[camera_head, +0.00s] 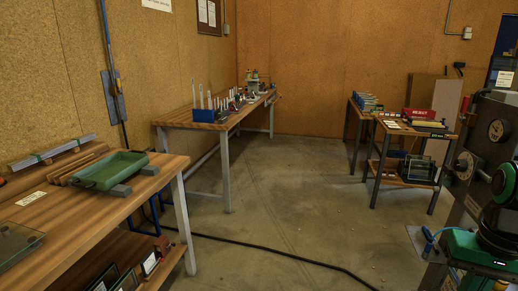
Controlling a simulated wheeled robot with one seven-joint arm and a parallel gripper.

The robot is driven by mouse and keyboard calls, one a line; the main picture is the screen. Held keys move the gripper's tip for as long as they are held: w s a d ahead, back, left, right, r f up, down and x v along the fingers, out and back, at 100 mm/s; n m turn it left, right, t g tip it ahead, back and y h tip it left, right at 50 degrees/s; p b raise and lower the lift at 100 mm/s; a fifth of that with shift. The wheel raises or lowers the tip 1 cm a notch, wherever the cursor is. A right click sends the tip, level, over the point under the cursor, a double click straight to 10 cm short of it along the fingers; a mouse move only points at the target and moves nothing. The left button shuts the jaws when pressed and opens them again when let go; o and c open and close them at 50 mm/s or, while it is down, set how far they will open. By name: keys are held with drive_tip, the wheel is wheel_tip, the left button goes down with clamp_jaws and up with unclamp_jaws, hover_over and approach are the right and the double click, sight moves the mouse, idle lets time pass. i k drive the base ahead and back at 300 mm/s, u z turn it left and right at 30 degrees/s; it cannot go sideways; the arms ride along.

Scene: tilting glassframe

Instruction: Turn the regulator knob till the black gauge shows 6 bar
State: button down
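I cannot pick out the regulator knob or the black gauge for certain. A dark machine (484,112) stands at the right edge, partly cut off by the frame. A small round pale face (496,130) and a larger round pale disc (463,166) show on it. They are too small to tell whether either is a gauge or a knob, and no reading shows. My gripper is not in view.
A wooden bench (32,207) with a green tray (110,170) stands at the near left. A long bench (185,117) stands behind it. A small table (392,126) with a red sign (420,113) stands at the back right. The middle floor is clear except for a black cable (280,252).

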sight(460, 165)
drive_tip(key=z, duration=1.35)
drive_tip(key=k, duration=0.5)
drive_tip(key=u, duration=0.75)
drive_tip(key=i, duration=0.85)
drive_tip(key=z, duration=0.1)
